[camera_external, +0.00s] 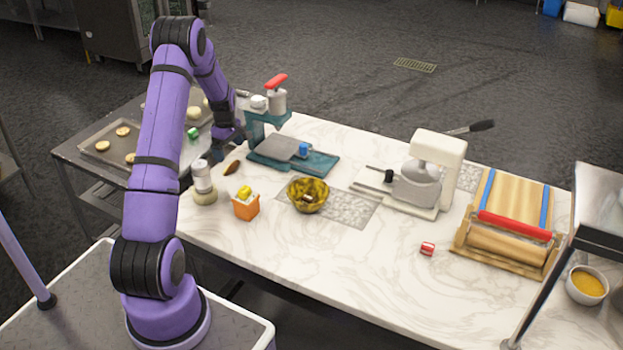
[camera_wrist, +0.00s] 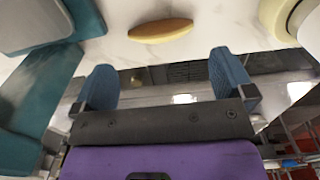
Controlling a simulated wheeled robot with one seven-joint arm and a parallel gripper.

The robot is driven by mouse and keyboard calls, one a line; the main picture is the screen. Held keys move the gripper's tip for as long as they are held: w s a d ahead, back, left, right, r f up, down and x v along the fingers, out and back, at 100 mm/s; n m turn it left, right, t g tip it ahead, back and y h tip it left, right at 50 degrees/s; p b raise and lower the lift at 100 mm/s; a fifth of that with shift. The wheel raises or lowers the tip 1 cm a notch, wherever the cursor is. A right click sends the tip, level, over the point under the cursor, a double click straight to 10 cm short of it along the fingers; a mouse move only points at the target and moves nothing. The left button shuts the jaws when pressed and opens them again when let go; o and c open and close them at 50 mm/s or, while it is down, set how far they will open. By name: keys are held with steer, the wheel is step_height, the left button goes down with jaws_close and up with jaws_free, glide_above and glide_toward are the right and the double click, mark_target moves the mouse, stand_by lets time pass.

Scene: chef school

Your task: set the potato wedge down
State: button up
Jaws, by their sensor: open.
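The potato wedge (camera_external: 232,167) is brownish orange and lies on the white marble counter (camera_external: 280,240) near its left end. In the wrist view the wedge (camera_wrist: 160,29) rests on the marble just beyond my fingertips, apart from both. My gripper (camera_wrist: 165,78) is open, with two blue ridged fingers and nothing between them. In the external view my gripper (camera_external: 226,148) is at the counter's left edge, just behind the wedge, partly hidden by my arm.
A teal press (camera_external: 265,130) with its teal base stands right of my gripper. A white-topped grinder (camera_external: 203,185) and an orange box (camera_external: 246,208) stand in front of the wedge. A patterned bowl (camera_external: 308,210) holds pieces. The front middle counter is clear.

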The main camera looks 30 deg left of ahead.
step_height(320, 180, up, 6)
stand_by(0.4)
steer(key=s+d+r+m+t, duration=0.1)
steer(key=s+d+r+m, duration=0.2)
steer(key=s+d+r, duration=0.35)
steer(key=s+d+r+m+t, duration=0.1)
steer(key=s+d+r+m, duration=0.25)
steer(key=r, duration=0.55)
steer(key=s+d+r+m+t, duration=0.1)
steer(key=s+d+r+m, duration=0.1)
steer(key=s+d+r, duration=0.35)
steer(key=s+d+r+m, duration=0.2)
steer(key=s+d+m, duration=0.1)
steer(key=s, duration=0.4)
steer(key=s+d+r+m+t, duration=0.1)
steer(key=s+d+m, duration=0.2)
steer(key=s, duration=0.5)
steer(key=s+d+r+m+t, duration=0.1)
steer(key=s+d+r+m, duration=0.1)
steer(key=s, duration=0.6)
steer(key=shift+d+r+m, duration=0.35)
steer(key=shift+d+m, duration=0.4)
steer(key=shift+d, duration=0.3)
